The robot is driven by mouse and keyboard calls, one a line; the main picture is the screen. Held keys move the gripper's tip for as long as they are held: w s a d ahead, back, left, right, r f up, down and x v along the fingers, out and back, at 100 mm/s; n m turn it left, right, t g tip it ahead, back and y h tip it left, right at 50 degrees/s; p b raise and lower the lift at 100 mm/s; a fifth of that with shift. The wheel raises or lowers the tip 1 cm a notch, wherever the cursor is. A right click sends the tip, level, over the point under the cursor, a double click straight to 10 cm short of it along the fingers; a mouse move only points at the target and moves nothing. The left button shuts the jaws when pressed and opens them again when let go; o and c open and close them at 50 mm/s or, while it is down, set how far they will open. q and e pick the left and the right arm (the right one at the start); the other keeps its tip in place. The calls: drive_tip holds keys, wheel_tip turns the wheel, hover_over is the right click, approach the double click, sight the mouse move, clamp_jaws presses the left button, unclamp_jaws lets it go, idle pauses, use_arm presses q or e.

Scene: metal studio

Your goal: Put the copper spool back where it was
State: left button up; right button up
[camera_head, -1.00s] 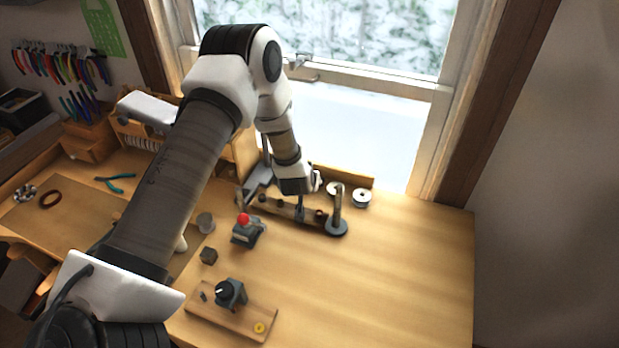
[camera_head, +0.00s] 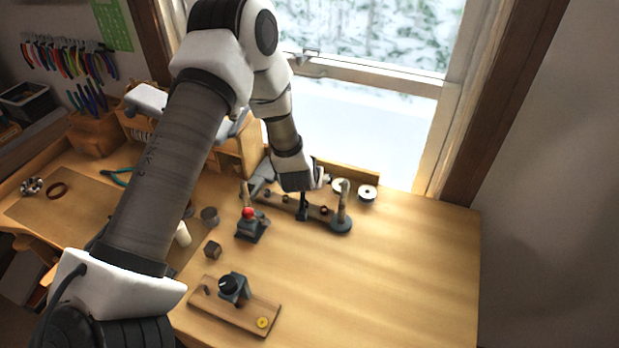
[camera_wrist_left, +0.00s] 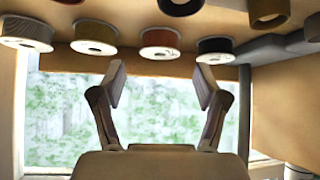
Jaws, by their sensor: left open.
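My left gripper (camera_wrist_left: 161,85) is open in the left wrist view, with nothing between its fingers. The orange-red one looks most like copper, but a copper-brown ring (camera_wrist_left: 268,12) also shows, so I cannot tell for certain. In the head view my left gripper (camera_head: 303,207) points down by the low bar with posts at the back of the bench, partly hidden by my arm. My right gripper is out of view.
Two pale-flanged spools, one plainly visible (camera_head: 367,192), stand near the window. A red-knobbed device (camera_head: 250,224), a small dark block (camera_head: 212,249) and a wooden board (camera_head: 237,307) with a dark knob are in front. The bench's right side (camera_head: 400,270) is clear.

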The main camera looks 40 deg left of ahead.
use_arm(q)
drive_tip(key=b+v, duration=0.1)
drive_tip(key=v, duration=0.7)
drive_tip(key=shift+d, duration=0.1)
